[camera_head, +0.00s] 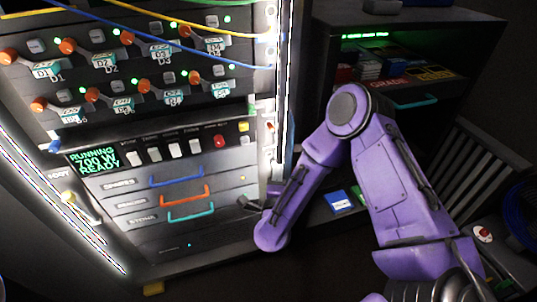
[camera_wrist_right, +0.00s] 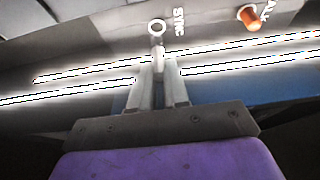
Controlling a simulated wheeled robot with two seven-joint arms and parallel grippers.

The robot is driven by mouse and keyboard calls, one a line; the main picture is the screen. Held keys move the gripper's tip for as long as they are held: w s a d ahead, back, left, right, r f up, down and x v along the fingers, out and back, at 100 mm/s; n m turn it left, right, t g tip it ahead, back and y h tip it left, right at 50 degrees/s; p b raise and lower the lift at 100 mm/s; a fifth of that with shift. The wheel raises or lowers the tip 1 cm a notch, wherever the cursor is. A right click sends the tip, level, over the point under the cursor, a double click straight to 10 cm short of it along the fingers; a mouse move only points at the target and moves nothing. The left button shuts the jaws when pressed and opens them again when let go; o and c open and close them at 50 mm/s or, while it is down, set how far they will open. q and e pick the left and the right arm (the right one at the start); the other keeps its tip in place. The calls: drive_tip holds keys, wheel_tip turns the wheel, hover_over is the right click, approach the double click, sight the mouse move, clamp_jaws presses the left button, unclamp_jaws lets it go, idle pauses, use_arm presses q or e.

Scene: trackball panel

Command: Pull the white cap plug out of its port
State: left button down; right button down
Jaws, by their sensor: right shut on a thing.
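In the right wrist view, my right gripper (camera_wrist_right: 159,72) is shut on the narrow pale white cap plug (camera_wrist_right: 158,46). The fingers hide most of the cap. Its far end shows just under a white port ring (camera_wrist_right: 157,27) with lettering beside it. The inside of the ring looks grey and uncovered. The cap overlaps the ring's lower edge, and I cannot tell whether they touch. In the head view my right arm reaches the right edge of the rack (camera_head: 225,240); its fingertips are too small to make out there. My left gripper is not in view.
An orange plug (camera_wrist_right: 250,17) sits beside the port. Bright light strips run behind my fingers. A dark shelf (camera_head: 420,35) stands right.

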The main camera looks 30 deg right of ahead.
drive_tip(key=s+a, duration=0.2)
drive_tip(key=s, duration=0.6)
drive_tip(key=shift+s, duration=0.3)
